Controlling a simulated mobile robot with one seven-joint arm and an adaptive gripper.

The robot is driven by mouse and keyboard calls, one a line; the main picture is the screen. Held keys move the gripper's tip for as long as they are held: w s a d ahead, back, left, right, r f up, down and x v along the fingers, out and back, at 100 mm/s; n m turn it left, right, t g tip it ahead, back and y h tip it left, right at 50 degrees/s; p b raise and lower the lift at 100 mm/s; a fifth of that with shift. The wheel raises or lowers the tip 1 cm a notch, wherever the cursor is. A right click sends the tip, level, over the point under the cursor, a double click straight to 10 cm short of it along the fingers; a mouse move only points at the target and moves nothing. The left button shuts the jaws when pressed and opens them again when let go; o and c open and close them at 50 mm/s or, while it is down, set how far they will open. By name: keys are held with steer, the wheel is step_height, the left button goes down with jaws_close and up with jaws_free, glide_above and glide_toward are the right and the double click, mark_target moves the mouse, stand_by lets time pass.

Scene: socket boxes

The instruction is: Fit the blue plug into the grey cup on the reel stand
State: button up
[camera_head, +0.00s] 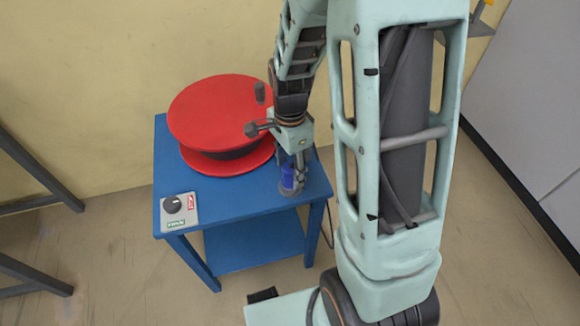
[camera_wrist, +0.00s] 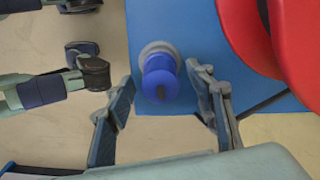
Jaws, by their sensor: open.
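The blue plug (camera_head: 288,177) stands upright at the right front corner of the blue reel stand, below my gripper (camera_head: 291,160). In the wrist view the blue plug (camera_wrist: 161,79) lines up with the grey cup (camera_wrist: 157,48), whose rim shows behind it. The plug appears to sit in the cup, but how deep I cannot tell. In the wrist view my gripper (camera_wrist: 162,82) is open, with one finger on each side of the plug and visible gaps between. In the head view the fingers partly hide the plug and cup.
A red reel (camera_head: 222,112) stands on the blue stand (camera_head: 240,196), close left of my gripper. A grey switch box with a black knob (camera_head: 178,210) is at the stand's front left corner. A wall is close behind. Floor is clear in front.

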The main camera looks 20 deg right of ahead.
steer(key=shift+r, duration=0.1)
step_height(320, 180, up, 19)
steer(key=p, duration=0.6)
stand_by(0.3)
